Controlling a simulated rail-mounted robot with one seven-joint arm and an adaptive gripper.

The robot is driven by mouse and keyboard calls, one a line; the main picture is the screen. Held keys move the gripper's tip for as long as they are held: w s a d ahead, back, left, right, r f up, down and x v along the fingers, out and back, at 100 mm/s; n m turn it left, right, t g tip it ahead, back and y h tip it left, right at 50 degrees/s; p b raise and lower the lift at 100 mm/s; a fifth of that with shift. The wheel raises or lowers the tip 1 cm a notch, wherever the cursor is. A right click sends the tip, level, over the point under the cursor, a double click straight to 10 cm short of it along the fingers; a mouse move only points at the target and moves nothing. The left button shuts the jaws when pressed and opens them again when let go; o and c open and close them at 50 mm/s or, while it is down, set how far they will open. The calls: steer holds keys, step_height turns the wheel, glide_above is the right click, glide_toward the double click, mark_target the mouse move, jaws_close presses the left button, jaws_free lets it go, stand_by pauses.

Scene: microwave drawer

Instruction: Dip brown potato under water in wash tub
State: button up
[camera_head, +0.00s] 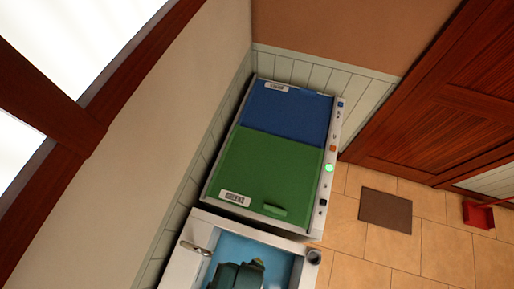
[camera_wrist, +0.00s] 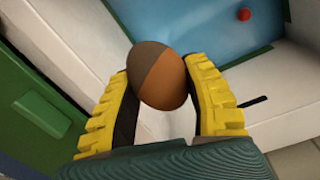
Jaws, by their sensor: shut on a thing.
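My gripper (camera_wrist: 158,78) is shut on the brown potato (camera_wrist: 165,85) in the wrist view, with a yellow ribbed finger on each side. One side of the potato is dark and the other orange-brown. The wash tub's white rim (camera_wrist: 275,72) lies behind the potato, and its blue inside (camera_wrist: 195,22) shows beyond. I see no water touching the potato, but its height over the tub is hard to judge. In the head view the tub (camera_head: 222,221) is at the bottom, with my gripper's green body (camera_head: 238,275) over it; the potato is mostly hidden there.
A counter with a green panel (camera_head: 265,165) and a blue panel (camera_head: 288,112) adjoins the tub. A metal tap (camera_head: 196,248) is on the tub's left rim. A small red round thing (camera_wrist: 243,14) is in the tub. A mat (camera_head: 385,210) lies on the floor at right.

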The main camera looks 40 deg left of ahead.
steer(key=shift+s+r+n, duration=0.1)
steer(key=shift+s+n, duration=0.2)
steer(key=shift+n, duration=0.1)
steer(key=shift+f+b, duration=0.25)
steer(key=shift+b, duration=0.15)
step_height(320, 180, down, 19)
steer(key=b, duration=2.1)
steer(key=shift+f, duration=0.1)
step_height(320, 180, down, 14)
steer(key=b, duration=0.8)
steer(key=shift+r+b, duration=0.2)
steer(key=shift+b, duration=0.2)
steer(key=shift+f+b, duration=0.45)
steer(key=shift+f, duration=0.3)
steer(key=shift+r, duration=0.1)
step_height(320, 180, up, 14)
steer(key=p, duration=1.5)
